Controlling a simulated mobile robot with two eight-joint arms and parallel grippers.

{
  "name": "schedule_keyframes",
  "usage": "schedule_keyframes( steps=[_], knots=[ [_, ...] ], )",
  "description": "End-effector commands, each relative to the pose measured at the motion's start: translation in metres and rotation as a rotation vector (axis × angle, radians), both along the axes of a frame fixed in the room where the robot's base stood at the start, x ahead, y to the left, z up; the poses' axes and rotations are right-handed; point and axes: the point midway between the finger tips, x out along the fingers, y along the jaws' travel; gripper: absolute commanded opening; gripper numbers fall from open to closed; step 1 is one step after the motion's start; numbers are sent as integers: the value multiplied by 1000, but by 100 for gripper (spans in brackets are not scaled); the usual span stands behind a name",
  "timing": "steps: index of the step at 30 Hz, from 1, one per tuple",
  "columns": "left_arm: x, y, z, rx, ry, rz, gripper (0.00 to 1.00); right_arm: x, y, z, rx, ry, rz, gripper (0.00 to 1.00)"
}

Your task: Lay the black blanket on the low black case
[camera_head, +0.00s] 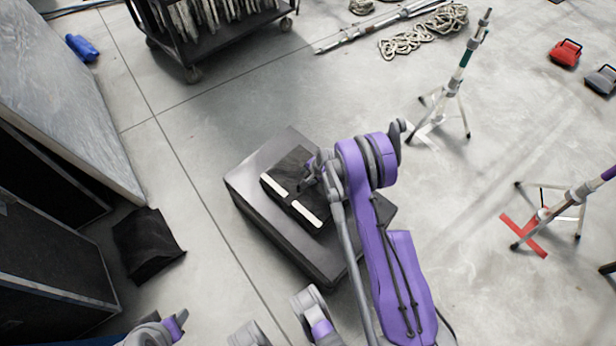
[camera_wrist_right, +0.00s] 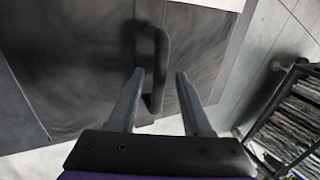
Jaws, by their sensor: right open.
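The low black case (camera_head: 250,170) stands on the floor in the middle of the head view. My right gripper (camera_head: 312,170) is just over the bundle. In the right wrist view its fingers (camera_wrist_right: 155,80) are apart on either side of the handle; contact is not clear. My right arm hides part of the bundle and case. My left gripper does not show.
A dark cloth-like thing (camera_head: 148,245) lies on the floor at the left, beside large black cases (camera_head: 50,245). A wheeled cart (camera_head: 225,40) is at the back. Stands (camera_head: 455,85) are at the right. Floor between the case and cart is clear.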

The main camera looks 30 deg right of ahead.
Motion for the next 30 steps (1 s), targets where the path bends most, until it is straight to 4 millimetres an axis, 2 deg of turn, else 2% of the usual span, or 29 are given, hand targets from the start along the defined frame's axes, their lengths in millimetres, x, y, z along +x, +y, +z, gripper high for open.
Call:
schedule_keyframes(
  steps=[12, 21, 23, 26, 30],
  knots=[
    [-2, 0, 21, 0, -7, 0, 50, -34, -9, 79, 0, -1, -2, 49],
    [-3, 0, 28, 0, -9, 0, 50, -46, -11, 110, -3, 0, 5, 49],
    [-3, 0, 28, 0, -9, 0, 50, -48, -7, 117, -11, -1, 21, 49],
    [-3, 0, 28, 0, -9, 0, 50, -52, 6, 140, -40, -1, 81, 49],
    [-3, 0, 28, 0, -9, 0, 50, -67, 34, 186, -108, -4, 214, 49]
  ],
)
